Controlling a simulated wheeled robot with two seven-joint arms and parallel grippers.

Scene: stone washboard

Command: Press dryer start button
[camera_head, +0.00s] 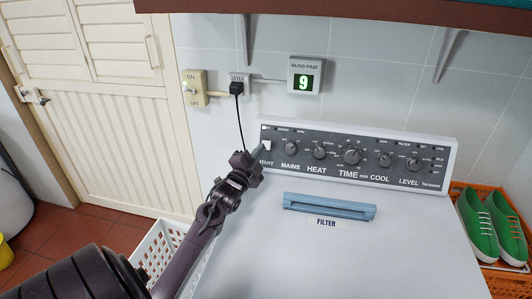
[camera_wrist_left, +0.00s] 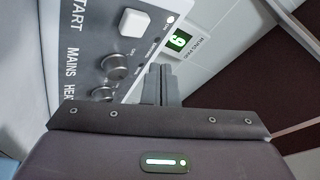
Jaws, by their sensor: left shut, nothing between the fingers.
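The dryer's dark control panel (camera_head: 330,157) runs along the back of its white top (camera_head: 330,255). The white square start button (camera_head: 267,145) sits at the panel's left end, above the START label. It also shows in the left wrist view (camera_wrist_left: 134,22), uncovered. My left gripper (camera_head: 259,152) is shut and empty, with its tips close to the button in the head view. In the left wrist view the closed fingers (camera_wrist_left: 160,84) point up the picture, and their tips appear apart from the button. The exact distance is unclear. My right gripper is not in view.
Knobs (camera_head: 352,157) line the panel right of the button. A blue filter handle (camera_head: 329,206) lies on the top. A plugged cord (camera_head: 238,110) hangs behind my gripper. The runs-paid display (camera_head: 304,80) reads 9. A shelf (camera_head: 380,12) overhangs above. Green shoes (camera_head: 478,225) stand right.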

